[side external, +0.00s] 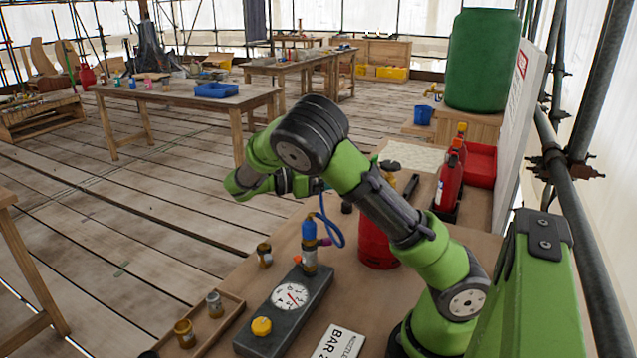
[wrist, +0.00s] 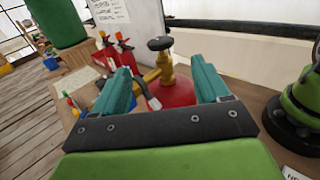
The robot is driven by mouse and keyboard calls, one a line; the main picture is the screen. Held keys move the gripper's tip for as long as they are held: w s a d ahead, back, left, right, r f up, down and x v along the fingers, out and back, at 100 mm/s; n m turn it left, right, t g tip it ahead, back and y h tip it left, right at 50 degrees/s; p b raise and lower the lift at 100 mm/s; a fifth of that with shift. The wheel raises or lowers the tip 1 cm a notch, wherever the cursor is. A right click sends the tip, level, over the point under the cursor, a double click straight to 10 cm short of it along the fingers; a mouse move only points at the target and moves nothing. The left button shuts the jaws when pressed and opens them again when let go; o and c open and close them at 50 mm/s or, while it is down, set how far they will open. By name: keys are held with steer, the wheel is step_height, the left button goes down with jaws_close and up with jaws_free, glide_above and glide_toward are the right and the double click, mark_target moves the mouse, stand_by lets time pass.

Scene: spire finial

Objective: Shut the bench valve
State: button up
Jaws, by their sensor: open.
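A valve with a black round handle (wrist: 160,43) and a brass body (wrist: 167,68) stands on top of a red cylinder (wrist: 174,92) in the wrist view. My gripper (wrist: 163,70) is open and empty, its teal fingers to either side of the valve in the picture, with the handle above the fingertips. I cannot tell whether the fingers touch it. In the side external view the red cylinder (side external: 377,248) stands on the bench, partly behind my arm. A black handle (side external: 390,166) shows above my arm there. My fingers are mostly hidden in that view.
A dark gauge block (side external: 290,305) with a yellow knob and a blue-topped fitting lies on the bench, a blue hose nearby. Red extinguishers (side external: 449,180) stand at the back right. A wooden tray (side external: 205,325) with small pots and a label card (side external: 340,343) are in front.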

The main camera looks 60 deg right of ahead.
steer(key=shift+v, duration=1.1)
steer(key=s+a+f+m+t+y, duration=0.3)
steer(key=s+a+f+t+y, duration=0.25)
steer(key=t+y, duration=0.25)
steer(key=a+r+m+t+y, duration=0.3)
steer(key=a+m+t, duration=0.2)
steer(key=a+t, duration=0.1)
steer(key=a+r+m+t+y, duration=0.3)
steer(key=a+t, duration=0.3)
steer(key=a, duration=0.2)
steer(key=shift+r+m+y, duration=0.3)
steer(key=shift+r+m, duration=0.1)
steer(key=shift+m, duration=0.5)
steer(key=shift+s+a, duration=0.1)
